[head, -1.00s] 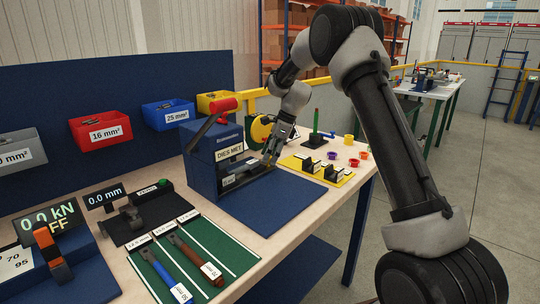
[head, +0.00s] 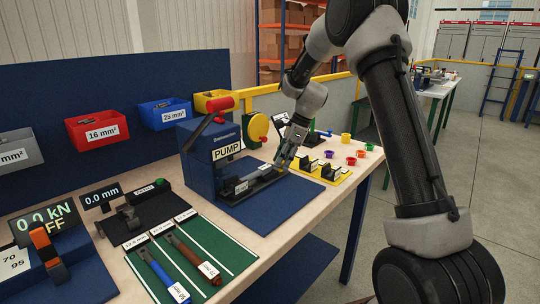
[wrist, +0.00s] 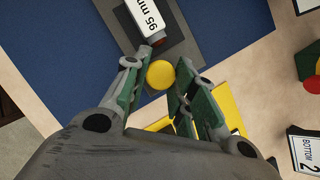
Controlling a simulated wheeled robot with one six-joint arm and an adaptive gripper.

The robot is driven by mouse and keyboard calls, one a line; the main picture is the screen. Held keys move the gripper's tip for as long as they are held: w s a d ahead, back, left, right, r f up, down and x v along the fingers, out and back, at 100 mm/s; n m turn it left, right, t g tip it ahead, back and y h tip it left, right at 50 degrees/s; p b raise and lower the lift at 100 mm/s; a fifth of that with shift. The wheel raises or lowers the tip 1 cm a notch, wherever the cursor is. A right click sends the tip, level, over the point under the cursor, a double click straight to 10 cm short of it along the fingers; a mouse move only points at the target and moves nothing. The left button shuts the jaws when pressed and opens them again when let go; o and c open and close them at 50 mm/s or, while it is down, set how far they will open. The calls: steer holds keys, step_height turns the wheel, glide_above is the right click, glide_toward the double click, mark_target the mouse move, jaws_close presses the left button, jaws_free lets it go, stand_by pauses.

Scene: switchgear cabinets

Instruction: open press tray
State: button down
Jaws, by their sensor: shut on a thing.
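The blue press (head: 201,158) stands on the workbench, with a red-ended lever on top and a sign reading PUMP. Its dark tray (head: 262,184) reaches out to the right over the blue base mat. In the wrist view the tray (wrist: 178,55) is grey and carries a block labelled 95 mm. A round yellow knob (wrist: 161,74) is at the tray's outer end. My gripper (head: 281,166) is at that end, its fingertips (wrist: 163,72) closed on either side of the knob. The fingers partly hide the tray end in the head view.
Two handled tools lie on a green mat (head: 190,252) at the front. Red, blue and yellow bins hang behind. The blue mat in front of the tray is clear.

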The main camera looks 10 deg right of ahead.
steer(key=s+d, duration=0.2)
steer(key=s, duration=0.1)
steer(key=s+d, duration=0.1)
steer(key=s, duration=0.1)
steer(key=shift+s+d, duration=0.1)
steer(key=shift+d, duration=0.15)
steer(key=shift+r, duration=0.1)
steer(key=c, duration=1.1)
jaws_free()
steer(key=shift+c, duration=0.2)
steer(key=v, duration=1.2)
